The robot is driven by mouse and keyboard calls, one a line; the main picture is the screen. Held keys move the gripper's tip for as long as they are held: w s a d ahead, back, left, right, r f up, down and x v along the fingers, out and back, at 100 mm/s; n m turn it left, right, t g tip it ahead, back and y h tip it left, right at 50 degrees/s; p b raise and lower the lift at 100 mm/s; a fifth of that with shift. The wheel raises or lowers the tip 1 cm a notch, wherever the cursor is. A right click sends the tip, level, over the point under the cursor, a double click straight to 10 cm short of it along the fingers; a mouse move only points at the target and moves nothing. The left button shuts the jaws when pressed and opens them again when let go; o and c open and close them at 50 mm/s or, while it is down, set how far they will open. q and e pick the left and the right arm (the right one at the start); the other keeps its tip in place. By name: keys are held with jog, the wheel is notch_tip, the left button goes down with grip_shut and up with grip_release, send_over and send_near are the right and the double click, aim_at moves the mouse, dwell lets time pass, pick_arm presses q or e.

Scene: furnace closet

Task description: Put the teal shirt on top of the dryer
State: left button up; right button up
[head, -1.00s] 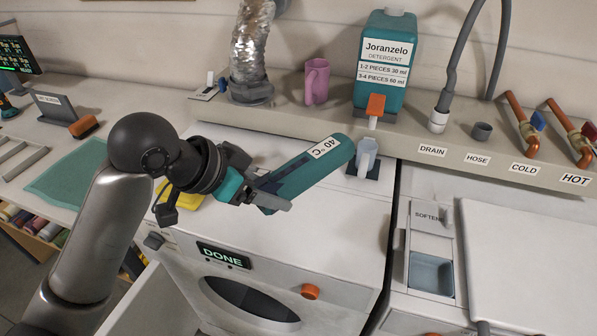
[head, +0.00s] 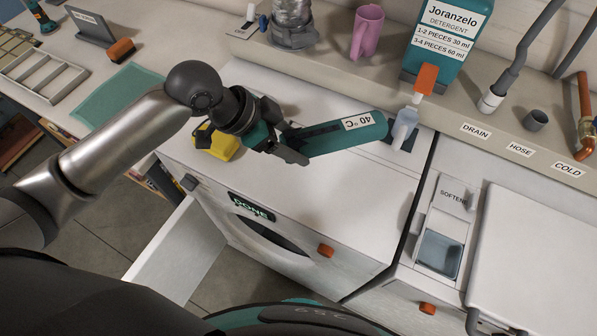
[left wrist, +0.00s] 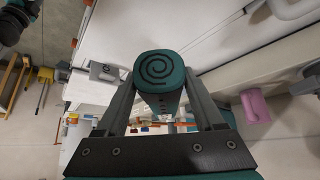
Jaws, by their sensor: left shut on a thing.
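The teal shirt (head: 345,137) is a tight roll with a "40 °C" label. My left gripper (head: 298,148) is shut on one end of it, over the white dryer top (head: 285,185). In the left wrist view, the roll's spiral end (left wrist: 160,72) sits between the two fingers (left wrist: 160,105). The roll lies nearly level, its far end close beside the pale blue cup (head: 404,128). I cannot tell whether it touches the dryer top. The dryer shows a "DONE" display (head: 251,207) on its front. My right gripper is not in view.
A yellow object (head: 217,142) lies on the dryer's left part, beside my gripper. The teal detergent tank (head: 440,45) with its orange tap stands on the shelf behind. A pink mug (head: 366,32) is also there. The dryer top's front part is clear. A softener drawer (head: 440,250) is at right.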

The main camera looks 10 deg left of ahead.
pick_arm(q)
notch_tip(320, 180, down, 13)
jog(key=shift+w+r+b, duration=0.1)
jog(key=shift+b, duration=0.4)
jog(key=o, duration=1.5)
jog(key=v, duration=1.2)
jog(key=shift+p, duration=0.35)
jog(key=shift+d, duration=0.1)
